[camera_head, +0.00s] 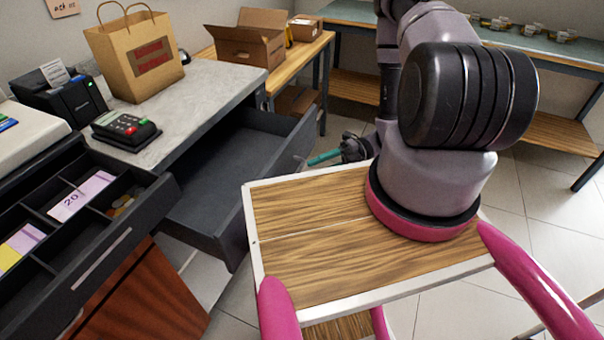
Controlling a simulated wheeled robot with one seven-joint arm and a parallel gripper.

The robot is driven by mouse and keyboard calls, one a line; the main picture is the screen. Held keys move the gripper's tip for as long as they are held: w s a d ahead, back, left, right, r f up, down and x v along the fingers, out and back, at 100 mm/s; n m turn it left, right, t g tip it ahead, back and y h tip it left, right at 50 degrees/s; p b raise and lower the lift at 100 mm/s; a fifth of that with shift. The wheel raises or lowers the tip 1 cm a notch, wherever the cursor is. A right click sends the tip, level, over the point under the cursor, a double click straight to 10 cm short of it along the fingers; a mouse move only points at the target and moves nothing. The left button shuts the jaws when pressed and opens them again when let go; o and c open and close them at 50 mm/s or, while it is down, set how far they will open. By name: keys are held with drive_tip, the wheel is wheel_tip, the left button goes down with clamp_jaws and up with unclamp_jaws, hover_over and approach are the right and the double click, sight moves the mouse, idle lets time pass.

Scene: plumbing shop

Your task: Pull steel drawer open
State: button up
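The dark grey steel drawer (226,150) stands well out from under the grey-topped counter (205,95), and its inside looks empty. Its front panel faces right, towards my gripper (318,159). The gripper shows small and partly hidden behind the wooden top of my base, with a teal finger pointing left at the drawer front. A thin pale piece, perhaps the handle, shows by the fingertip. I cannot tell whether the gripper touches or holds it.
An open cash drawer (128,235) with notes and coins is at the left. A card terminal (126,129), black printer (65,98) and paper bag (138,55) stand on the counter. A wooden table (318,44) with cardboard boxes (243,40) is behind. Tiled floor is free at the right.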

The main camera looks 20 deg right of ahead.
drive_tip(key=shift+w+d+r, duration=0.15)
drive_tip(key=shift+d, duration=0.65)
drive_tip(key=shift+w+d+r, duration=0.1)
drive_tip(key=shift+d, duration=0.7)
drive_tip(key=w+r+n+g+h, duration=0.1)
drive_tip(key=w+r+n+h, duration=0.25)
drive_tip(key=r+n, duration=0.75)
drive_tip(key=w+r+n+h, duration=0.2)
drive_tip(key=r+n+h, duration=0.35)
drive_tip(key=r, duration=1.05)
drive_tip(key=s+r+n+t+h, duration=0.2)
drive_tip(key=s+r+n+t, duration=0.3)
drive_tip(key=r+n, duration=0.3)
drive_tip(key=s+r+n+t+h, duration=0.3)
drive_tip(key=s+r+n+t, duration=0.2)
drive_tip(key=r, duration=1)
drive_tip(key=n, duration=0.2)
drive_tip(key=shift+s+d+n, duration=0.25)
drive_tip(key=shift+d+n, duration=0.1)
drive_tip(key=shift+d, duration=0.05)
